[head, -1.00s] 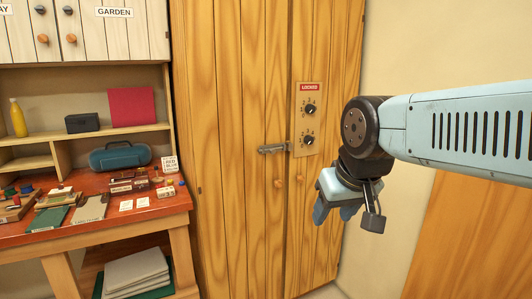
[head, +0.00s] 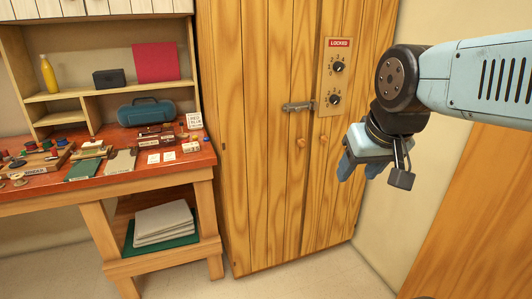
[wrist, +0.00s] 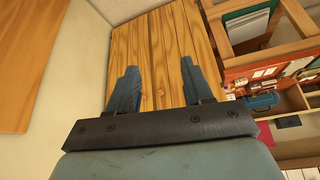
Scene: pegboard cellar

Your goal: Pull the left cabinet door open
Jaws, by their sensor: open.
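The tall wooden cabinet has a left door (head: 258,150) and a right door (head: 345,165), both closed. A small round knob (head: 301,142) is on the left door near the seam, and another knob (head: 323,140) is on the right door. A grey metal latch (head: 298,106) spans the seam above the knobs. A panel on the right door has a red "LOCKED" sign (head: 340,43), an upper dial (head: 338,67) and a lower dial (head: 333,99). My gripper (head: 360,170) is open and empty, in front of the right door's side, apart from the knobs. Its fingers also show in the wrist view (wrist: 158,75).
A red-topped workbench (head: 200,160) with several small items and a blue case (head: 146,110) stands left of the cabinet. Paper stacks (head: 163,222) lie on its lower shelf. A wall is close on the right. The floor before the cabinet is clear.

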